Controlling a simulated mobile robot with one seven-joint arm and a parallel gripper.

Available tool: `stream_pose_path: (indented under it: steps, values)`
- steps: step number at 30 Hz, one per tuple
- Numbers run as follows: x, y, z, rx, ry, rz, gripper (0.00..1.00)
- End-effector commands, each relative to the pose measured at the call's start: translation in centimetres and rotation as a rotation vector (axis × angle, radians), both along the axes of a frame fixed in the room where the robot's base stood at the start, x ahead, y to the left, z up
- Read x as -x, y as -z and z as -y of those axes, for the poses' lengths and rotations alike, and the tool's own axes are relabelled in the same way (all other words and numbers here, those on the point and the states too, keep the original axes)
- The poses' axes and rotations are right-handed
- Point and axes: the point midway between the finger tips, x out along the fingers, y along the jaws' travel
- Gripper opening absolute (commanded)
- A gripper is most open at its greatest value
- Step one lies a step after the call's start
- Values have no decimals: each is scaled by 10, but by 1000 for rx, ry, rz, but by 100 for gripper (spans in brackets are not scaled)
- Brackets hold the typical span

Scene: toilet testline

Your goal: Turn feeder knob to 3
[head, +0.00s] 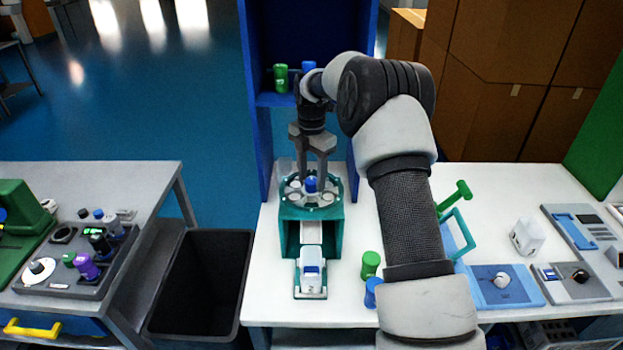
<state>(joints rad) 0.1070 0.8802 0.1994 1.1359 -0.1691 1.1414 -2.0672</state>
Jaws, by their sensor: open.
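A teal feeder-like unit (289,228) stands on the white table, with a round dial-like top carrying several pale round spots. A blue knob (311,185) stands at the centre of this top. My gripper (310,178) points straight down over the top, its two fingers apart, one on each side of the blue knob. I cannot tell whether the fingers touch it. Any numbers on the top are too small to read, and the gripper partly hides its far side. A white and blue piece (312,275) sits in the tray at the unit's front.
A green cylinder (370,264) and a blue cylinder (372,292) stand right of the unit. A blue box with a white knob (502,281) and a grey box with a black knob (580,276) lie further right. A black bin (200,285) is at left. A blue shelf (256,140) stands behind.

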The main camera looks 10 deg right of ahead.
Motion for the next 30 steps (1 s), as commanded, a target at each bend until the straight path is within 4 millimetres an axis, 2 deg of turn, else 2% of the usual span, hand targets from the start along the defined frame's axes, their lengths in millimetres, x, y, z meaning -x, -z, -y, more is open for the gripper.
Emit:
stream_pose_path:
  steps: [4,12,14,21,30]
  values:
    - [0,10,0,0,0,0,47]
    - [0,11,0,-1,0,1,47]
    - [0,11,0,-1,0,1,41]
    - [0,11,0,-1,0,1,0]
    - [0,11,0,-1,18,1,0]
